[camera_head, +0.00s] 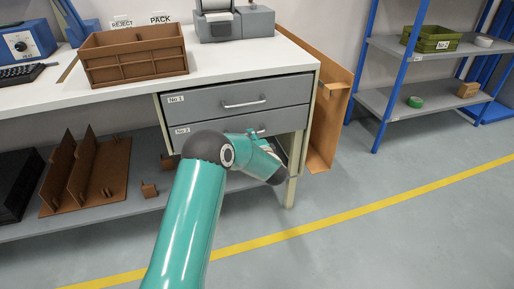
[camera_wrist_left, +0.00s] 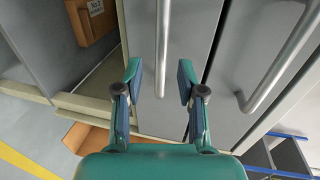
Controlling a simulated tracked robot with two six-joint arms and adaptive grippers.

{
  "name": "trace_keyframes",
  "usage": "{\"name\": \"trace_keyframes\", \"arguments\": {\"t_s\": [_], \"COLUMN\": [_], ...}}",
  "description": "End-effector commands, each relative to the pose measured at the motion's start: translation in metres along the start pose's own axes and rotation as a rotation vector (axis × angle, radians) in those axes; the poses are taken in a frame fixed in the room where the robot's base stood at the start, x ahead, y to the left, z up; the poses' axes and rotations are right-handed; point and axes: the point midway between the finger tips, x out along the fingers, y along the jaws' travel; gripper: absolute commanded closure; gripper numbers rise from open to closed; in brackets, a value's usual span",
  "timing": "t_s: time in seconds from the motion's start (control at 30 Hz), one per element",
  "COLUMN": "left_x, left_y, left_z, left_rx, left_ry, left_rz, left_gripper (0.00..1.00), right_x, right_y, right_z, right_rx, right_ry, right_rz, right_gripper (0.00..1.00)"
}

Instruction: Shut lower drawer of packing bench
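The lower drawer (camera_head: 196,133), labelled No.2, is under the upper drawer (camera_head: 205,104), labelled No.1. Its visible front looks about level with the upper one, with no clear gap; my left arm hides much of its lower part. In the left wrist view the lower drawer's front (camera_wrist_left: 190,40) stands close ahead, with its bar handle (camera_wrist_left: 163,45) between the lines of the fingers. My left gripper (camera_wrist_left: 160,78) is open, its fingertips on either side of the handle's near end; contact cannot be told. My right gripper is not in view.
The packing bench top (camera_head: 75,95) carries a brown crate (camera_head: 135,62). A bench leg (camera_head: 292,180) stands close right of my left wrist, with a brown board (camera_head: 328,120) beyond. Blue shelving (camera_head: 375,100) is at the right. The grey floor (camera_head: 400,240) in front is clear.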

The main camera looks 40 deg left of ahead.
Motion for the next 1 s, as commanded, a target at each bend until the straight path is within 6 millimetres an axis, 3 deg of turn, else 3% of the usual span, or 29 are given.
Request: {"name": "trace_keyframes", "arguments": {"t_s": [0.2,0.4,1.0], "left_x": [-0.045,-0.068,-0.073], "left_y": [0.000,0.001,0.001], "left_z": [-0.001,0.000,0.000], "left_rx": [0.002,0.000,0.000], "left_ry": [0.003,0.000,0.000], "left_rz": [0.001,0.000,0.000], "left_gripper": [0.61,0.61,0.61], "right_x": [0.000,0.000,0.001], "right_y": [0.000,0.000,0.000], "right_z": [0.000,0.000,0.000], "right_rx": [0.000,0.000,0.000], "right_ry": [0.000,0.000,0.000], "right_rz": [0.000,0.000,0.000], "right_gripper": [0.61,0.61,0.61]}}
